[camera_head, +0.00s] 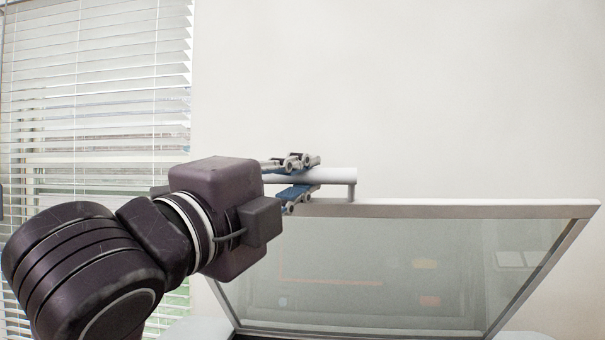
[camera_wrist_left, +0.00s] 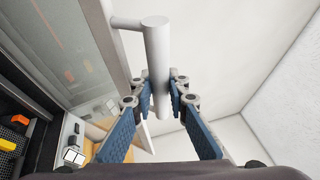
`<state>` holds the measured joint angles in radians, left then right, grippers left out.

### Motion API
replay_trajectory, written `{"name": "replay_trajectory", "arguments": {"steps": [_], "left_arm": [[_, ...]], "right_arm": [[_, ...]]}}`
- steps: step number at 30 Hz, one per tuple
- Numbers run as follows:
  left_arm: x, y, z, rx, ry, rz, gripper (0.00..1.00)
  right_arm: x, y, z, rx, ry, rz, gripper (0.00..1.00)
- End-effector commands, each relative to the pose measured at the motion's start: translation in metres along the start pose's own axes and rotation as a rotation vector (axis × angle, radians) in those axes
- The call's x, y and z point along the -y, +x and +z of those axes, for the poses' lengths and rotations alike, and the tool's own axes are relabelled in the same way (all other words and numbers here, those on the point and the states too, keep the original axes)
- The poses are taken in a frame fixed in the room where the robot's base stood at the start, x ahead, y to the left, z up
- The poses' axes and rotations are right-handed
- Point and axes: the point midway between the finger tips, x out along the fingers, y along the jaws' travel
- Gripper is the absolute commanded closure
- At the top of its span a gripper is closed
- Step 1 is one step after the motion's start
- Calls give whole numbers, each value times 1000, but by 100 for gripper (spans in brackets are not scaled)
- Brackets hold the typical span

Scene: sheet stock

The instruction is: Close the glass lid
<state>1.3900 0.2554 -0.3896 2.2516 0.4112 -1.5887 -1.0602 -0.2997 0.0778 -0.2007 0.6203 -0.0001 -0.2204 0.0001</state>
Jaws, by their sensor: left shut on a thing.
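The glass lid (camera_head: 390,270) stands raised and tilted, a glass pane in a pale metal frame, in the head view. Its frame and pane also show at the left of the left wrist view (camera_wrist_left: 75,50). A white bar handle (camera_head: 335,175) sits on a post at the lid's top edge. My left gripper (camera_head: 300,180) is shut on this handle, one finger above it and one below. In the left wrist view the handle (camera_wrist_left: 156,50) runs between the blue finger pads of my left gripper (camera_wrist_left: 165,95). My right gripper is in neither view.
A dark compartment (camera_wrist_left: 20,110) with an orange piece lies below the lid at the left of the wrist view. A window with white blinds (camera_head: 95,80) is at the left. A plain wall (camera_head: 400,90) stands behind the lid.

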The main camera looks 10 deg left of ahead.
Motion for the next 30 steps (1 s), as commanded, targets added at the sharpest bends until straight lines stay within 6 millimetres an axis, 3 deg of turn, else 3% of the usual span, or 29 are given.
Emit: {"name": "replay_trajectory", "arguments": {"steps": [8,9,11,20,30], "left_arm": [[-2,1,-1,-4,0,6,100],[-2,1,-1,-4,0,6,83],[-2,1,-1,-4,0,5,77],[0,-1,0,-2,0,1,77],[0,-51,-1,-1,4,0,77]], "right_arm": [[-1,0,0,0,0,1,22],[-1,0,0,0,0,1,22],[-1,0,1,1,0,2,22],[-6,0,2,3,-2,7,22],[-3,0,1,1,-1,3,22]]}}
